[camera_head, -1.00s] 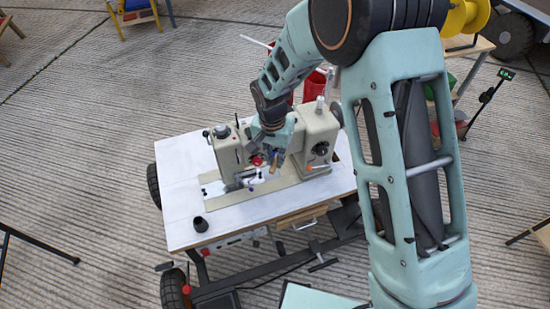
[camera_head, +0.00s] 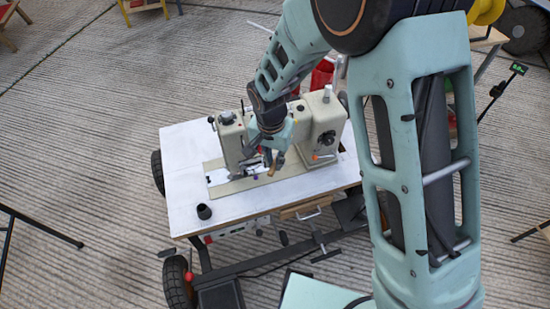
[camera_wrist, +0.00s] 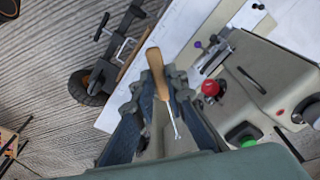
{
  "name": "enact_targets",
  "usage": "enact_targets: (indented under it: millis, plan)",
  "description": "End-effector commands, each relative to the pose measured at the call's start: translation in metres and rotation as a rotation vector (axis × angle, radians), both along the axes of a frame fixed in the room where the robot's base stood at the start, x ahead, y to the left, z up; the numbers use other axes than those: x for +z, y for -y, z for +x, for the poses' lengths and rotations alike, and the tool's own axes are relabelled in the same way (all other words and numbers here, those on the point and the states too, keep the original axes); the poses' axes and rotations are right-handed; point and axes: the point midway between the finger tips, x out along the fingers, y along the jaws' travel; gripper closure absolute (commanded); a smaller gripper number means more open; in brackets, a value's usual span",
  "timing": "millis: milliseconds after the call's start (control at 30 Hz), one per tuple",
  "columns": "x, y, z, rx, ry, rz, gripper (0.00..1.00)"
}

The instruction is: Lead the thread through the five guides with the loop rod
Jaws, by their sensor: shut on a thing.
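The loop rod (camera_wrist: 156,72) has a wooden handle and a thin metal shank pointing down in the wrist view. My gripper (camera_wrist: 157,92) is shut on its handle; in the head view my gripper (camera_head: 271,158) is in front of the sewing machine's arm, above the bed. The cream sewing machine (camera_head: 325,122) stands on a white table (camera_head: 240,208). In the wrist view the machine (camera_wrist: 262,75) lies to the right, with a red knob (camera_wrist: 211,88) and a purple part (camera_wrist: 198,45). I cannot make out the thread or all the guides.
A small black cup (camera_head: 204,211) stands at the table's front left. A drawer with a handle (camera_head: 308,213) is under the front edge. Red containers (camera_head: 321,74) are behind the machine. The table's left part is clear.

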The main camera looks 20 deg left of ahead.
Motion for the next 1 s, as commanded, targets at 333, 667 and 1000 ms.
enact_targets:
  millis: [333, 667, 1000]
  plan:
    - [-0.001, -0.001, -0.001, 0.001, 0.000, 0.000, 1.00]
    - [-0.023, -0.035, -0.038, 0.009, -0.001, -0.002, 1.00]
    - [-0.040, -0.066, -0.078, 0.003, 0.000, 0.000, 1.00]
